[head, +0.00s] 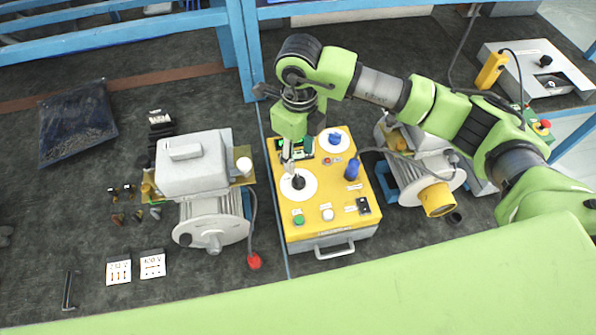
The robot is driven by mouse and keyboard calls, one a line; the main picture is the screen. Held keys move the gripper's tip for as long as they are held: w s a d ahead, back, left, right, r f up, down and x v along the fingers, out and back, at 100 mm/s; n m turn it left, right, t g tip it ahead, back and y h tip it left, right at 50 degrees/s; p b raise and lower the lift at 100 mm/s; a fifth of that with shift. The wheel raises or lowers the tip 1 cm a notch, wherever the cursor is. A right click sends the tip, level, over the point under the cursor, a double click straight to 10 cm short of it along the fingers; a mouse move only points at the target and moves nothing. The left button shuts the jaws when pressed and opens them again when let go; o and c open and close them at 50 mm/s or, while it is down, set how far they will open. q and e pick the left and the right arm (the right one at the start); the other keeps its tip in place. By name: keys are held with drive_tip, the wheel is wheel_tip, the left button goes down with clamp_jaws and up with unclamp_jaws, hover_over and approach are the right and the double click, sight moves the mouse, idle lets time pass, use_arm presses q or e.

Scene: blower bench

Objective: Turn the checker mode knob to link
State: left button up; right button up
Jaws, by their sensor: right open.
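The checker (345,222) is a yellow-topped box in the middle of the head view. A black knob (298,183) sits on a white round dial at its left. A blue knob (335,138) sits on another white dial at its far right. The lettering is too small to tell which is the mode knob or where either points. My right gripper (289,168) is open and points down, just above or at the black knob; I cannot tell whether it touches it. The gripper hides part of the checker's far left corner. My left gripper is not in view.
A grey blower motor (212,218) stands left of the checker, another (425,170) right of it, partly under my right arm. A blue plug (353,170) stands on the checker. A red-ended lead (254,262) lies near it. Blue rails (130,35) cross the back.

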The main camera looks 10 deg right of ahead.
sight(298, 178)
wheel_tip(298, 178, down, 4)
drive_tip(key=shift+s+r+p, duration=0.1)
drive_tip(key=shift+r+p, duration=0.05)
drive_tip(key=shift+p, duration=0.55)
wheel_tip(298, 178, down, 2)
drive_tip(key=shift+f+p, duration=0.1)
drive_tip(key=shift+p, duration=0.25)
drive_tip(key=f, duration=0.1)
drive_tip(key=f+p, duration=0.1)
drive_tip(key=f, duration=0.2)
drive_tip(key=shift+w+f, duration=0.25)
drive_tip(key=shift+f, duration=0.35)
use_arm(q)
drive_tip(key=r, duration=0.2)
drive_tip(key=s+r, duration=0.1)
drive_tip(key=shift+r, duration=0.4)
use_arm(e)
drive_tip(key=c, duration=1.1)
